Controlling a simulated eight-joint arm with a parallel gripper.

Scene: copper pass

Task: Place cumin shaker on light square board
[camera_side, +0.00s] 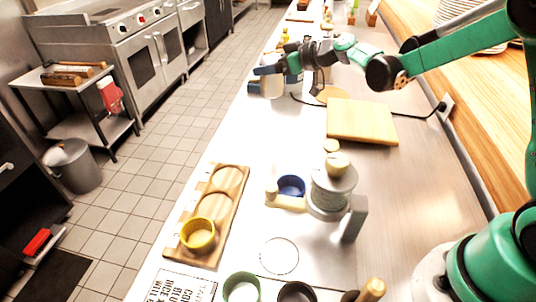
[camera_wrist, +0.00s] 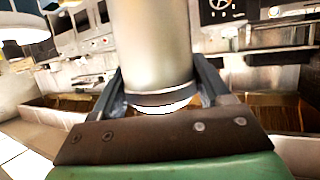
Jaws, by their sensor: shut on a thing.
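In the wrist view my gripper (camera_wrist: 158,88) has its two dark fingers on either side of a pale metallic cylinder, the shaker (camera_wrist: 152,45), with a dark band and a white end. No label can be read, so I cannot confirm that it is cumin. In the side view my gripper (camera_side: 268,70) is at the far left part of the counter, and what it holds is small and hard to tell from the pale containers there. The light square board (camera_side: 362,121) lies flat and bare on the counter, right of and nearer than my gripper.
A black cable runs along the counter behind the board. Nearer stand a grey grinder-like device (camera_side: 332,190), a blue bowl (camera_side: 291,186) and a wooden tray (camera_side: 233,185) with a yellow ring-shaped bowl (camera_side: 197,235). Green and dark bowls sit at the front edge.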

